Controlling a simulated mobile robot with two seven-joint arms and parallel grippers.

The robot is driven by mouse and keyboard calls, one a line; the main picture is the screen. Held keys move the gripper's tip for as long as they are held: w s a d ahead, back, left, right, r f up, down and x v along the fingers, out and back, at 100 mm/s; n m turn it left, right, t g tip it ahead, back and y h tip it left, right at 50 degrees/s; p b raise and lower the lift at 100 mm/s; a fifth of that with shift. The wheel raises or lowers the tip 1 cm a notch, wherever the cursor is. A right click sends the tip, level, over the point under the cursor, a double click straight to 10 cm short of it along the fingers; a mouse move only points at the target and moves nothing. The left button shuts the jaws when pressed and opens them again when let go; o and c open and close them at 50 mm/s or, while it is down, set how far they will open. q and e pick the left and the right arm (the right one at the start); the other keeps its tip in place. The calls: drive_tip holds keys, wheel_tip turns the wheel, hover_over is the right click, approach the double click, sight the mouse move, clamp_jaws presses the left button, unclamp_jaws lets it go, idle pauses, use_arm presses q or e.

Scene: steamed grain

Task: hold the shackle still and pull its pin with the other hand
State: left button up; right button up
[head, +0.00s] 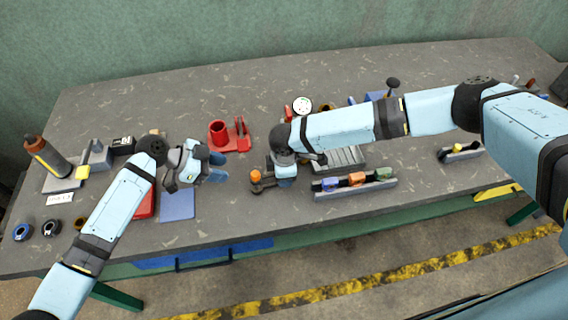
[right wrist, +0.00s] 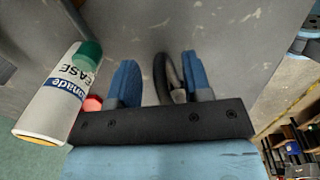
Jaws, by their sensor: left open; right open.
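A small dark fitting with an orange knob (head: 256,175) sits on the table between my grippers; it looks like the shackle and its pin, but is partly covered by my right wrist. My left gripper (head: 218,167) is open and empty, left of it, fingers pointing right toward it. My right gripper (right wrist: 161,82) is over the table, mostly hidden behind its own wrist in the head view. In the right wrist view its blue fingers are apart. A dark curved loop (right wrist: 160,72), apparently the shackle's bow, shows between them, nearer the right finger. Contact cannot be told.
A red holder (head: 219,137) stands behind my left gripper. A blue mat (head: 178,205) lies in front of it. A grey rack (head: 356,188) with coloured pieces is to the right. A white grease container (right wrist: 52,95) with a green cap is beside my right gripper.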

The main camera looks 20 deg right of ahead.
drive_tip(key=shift+f, duration=0.7)
clamp_jaws()
